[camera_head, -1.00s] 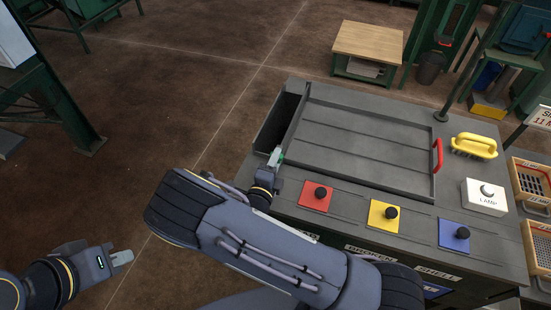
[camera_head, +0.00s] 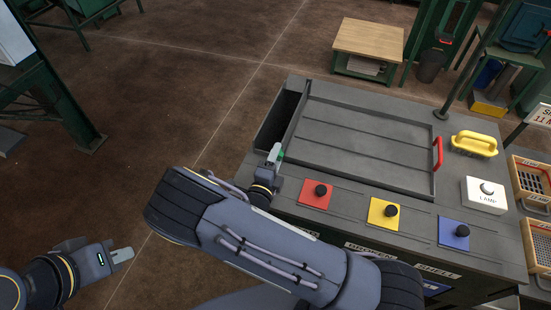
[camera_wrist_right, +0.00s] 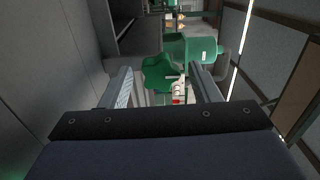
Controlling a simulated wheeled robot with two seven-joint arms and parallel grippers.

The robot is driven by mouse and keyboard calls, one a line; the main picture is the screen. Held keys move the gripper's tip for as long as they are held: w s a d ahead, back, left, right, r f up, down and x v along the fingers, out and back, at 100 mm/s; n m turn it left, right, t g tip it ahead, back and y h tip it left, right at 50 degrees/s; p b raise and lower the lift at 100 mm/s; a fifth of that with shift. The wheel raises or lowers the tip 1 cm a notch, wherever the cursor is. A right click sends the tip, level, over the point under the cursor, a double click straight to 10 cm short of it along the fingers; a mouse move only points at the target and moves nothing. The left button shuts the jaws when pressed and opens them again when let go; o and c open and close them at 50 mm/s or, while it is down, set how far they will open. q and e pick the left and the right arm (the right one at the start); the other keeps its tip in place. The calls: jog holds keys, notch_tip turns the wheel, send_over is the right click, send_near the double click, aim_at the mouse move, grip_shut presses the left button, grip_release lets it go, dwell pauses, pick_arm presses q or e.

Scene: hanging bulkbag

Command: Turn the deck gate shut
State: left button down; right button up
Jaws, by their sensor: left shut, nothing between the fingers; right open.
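The grey deck (camera_head: 365,145) has a raised rim, with a dark open slot (camera_head: 281,118) along its left end. A thin upright plate (camera_head: 295,118) between slot and deck looks like the gate, but I cannot be sure. My right gripper (camera_head: 275,153) is at the deck's near left corner, beside the slot's near end. In the right wrist view its fingers (camera_wrist_right: 160,87) are apart, with a green lobed piece (camera_wrist_right: 158,75) showing between them. I cannot tell whether they touch it. My left gripper (camera_head: 123,255) is shut and empty, over the floor at lower left.

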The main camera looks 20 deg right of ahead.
jog(key=b+v, duration=0.2)
jog(key=v, duration=0.5)
jog(key=shift+s+a, duration=0.25)
jog(key=shift+s, duration=0.1)
jog(key=s+d+m+g, duration=0.1)
jog(key=d+m+g, duration=0.2)
jog(key=m, duration=0.1)
jog(key=s+d+r+m+g+h, duration=0.1)
jog(key=d+m+g, duration=0.1)
jog(key=m, duration=0.2)
jog(key=s+d+r+m+g+h, duration=0.1)
jog(key=s+d+m+g, duration=0.1)
jog(key=d+m+g, duration=0.1)
jog(key=shift+s+d+r+m+g, duration=0.1)
jog(key=shift+d+m+g, duration=0.2)
jog(key=shift+m, duration=0.4)
jog(key=s+d+r+m+g+y, duration=0.2)
jog(key=s+d+m+g+y, duration=0.35)
jog(key=m, duration=0.55)
jog(key=s+a+r+m+t+y, duration=0.1)
jog(key=s+r+m+y, duration=0.4)
jog(key=m, duration=0.7)
jog(key=s+a+r+m+t+y, duration=0.2)
jog(key=s+r+m+y, duration=0.3)
jog(key=m, duration=0.8)
jog(key=shift+r+m+t, duration=0.3)
jog(key=shift+r+t, duration=0.55)
jog(key=shift+s, duration=0.15)
